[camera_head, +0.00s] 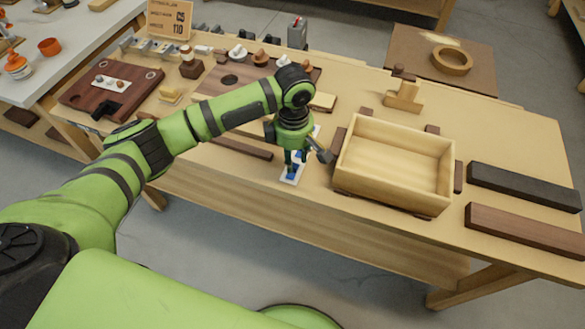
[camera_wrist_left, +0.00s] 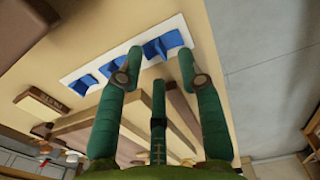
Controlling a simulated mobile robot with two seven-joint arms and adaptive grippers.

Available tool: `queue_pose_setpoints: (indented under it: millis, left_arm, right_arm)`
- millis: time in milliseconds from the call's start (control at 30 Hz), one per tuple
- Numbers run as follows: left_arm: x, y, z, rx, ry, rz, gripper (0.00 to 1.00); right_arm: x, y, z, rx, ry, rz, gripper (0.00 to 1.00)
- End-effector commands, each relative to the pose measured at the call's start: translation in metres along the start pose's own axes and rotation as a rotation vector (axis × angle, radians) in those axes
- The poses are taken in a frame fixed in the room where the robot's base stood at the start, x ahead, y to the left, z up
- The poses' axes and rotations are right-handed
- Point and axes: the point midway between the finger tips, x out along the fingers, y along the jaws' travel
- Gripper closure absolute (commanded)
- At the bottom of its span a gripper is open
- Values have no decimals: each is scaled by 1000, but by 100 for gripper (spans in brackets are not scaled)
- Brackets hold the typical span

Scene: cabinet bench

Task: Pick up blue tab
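Several blue tabs stand in a row on a white strip (camera_wrist_left: 104,68) on the bench. In the left wrist view one blue tab (camera_wrist_left: 166,43) shows between and just beyond my fingertips, and two more, a middle tab (camera_wrist_left: 120,64) and a far tab (camera_wrist_left: 84,83), lie to the left. My left gripper (camera_head: 294,162) points down over the strip, hiding part of it in the head view. My right gripper is out of view.
A wooden box (camera_head: 395,165) stands close to the right of my left gripper. Dark wooden bars (camera_head: 525,187) lie farther right. A dark board (camera_head: 110,88) and small parts lie to the left. The bench's front edge is close to the strip.

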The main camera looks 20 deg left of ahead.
Motion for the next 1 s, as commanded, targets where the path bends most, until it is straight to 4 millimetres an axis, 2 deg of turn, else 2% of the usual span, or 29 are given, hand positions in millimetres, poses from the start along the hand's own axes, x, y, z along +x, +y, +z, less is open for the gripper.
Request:
queue_pose_setpoints:
  millis: [200, 467, 700, 1000]
  left_arm:
    - [29, 1, -2, 1, 2, 1, 63]
    - [34, 2, -2, 2, 1, 2, 63]
    - [34, 1, -2, 3, 0, 2, 98]
    - [33, 1, -2, 3, 0, 2, 100]
  right_arm:
    - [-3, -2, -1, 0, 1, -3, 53]
    - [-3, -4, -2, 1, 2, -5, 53]
    - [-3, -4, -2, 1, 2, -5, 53]
    - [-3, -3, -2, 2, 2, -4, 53]
